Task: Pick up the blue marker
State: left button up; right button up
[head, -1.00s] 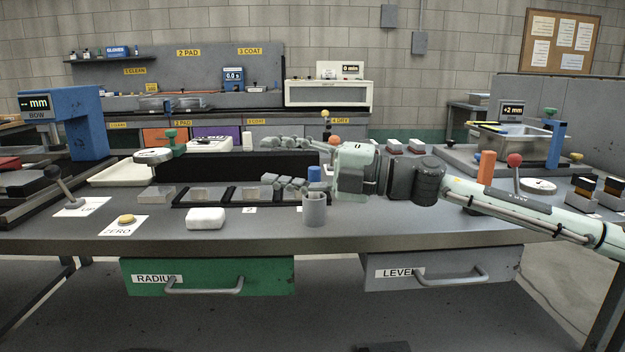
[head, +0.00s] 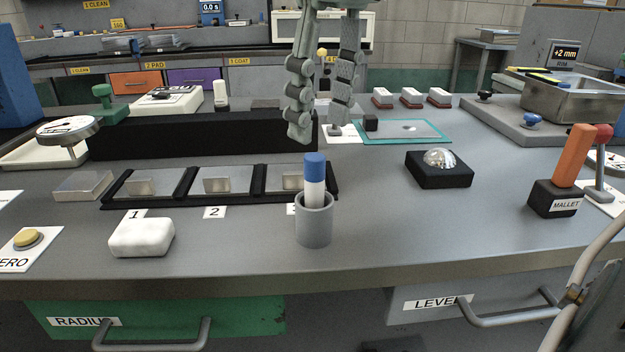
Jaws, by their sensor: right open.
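The blue marker (head: 315,181) stands upright in a small grey cup (head: 314,222) near the front of the bench. Its blue cap and part of its white body show above the rim; its lower end is hidden in the cup. My right gripper (head: 319,134) hangs fingers down from the top of the head view, above and behind the marker in the picture. Its fingers are apart with nothing between them, and it does not touch the marker. My left gripper is not in view.
A black tray (head: 189,203) with several metal blocks lies left of the cup, and a white block (head: 142,237) stands in front of it. A black block with a silver dome (head: 439,168) and an orange-handled mallet (head: 572,158) stand to the right.

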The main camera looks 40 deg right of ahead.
aim_at(316, 158)
jog(key=f, duration=0.7)
jog(key=shift+w+a+f, duration=0.2)
jog(key=shift+w+a, duration=0.05)
grip_shut()
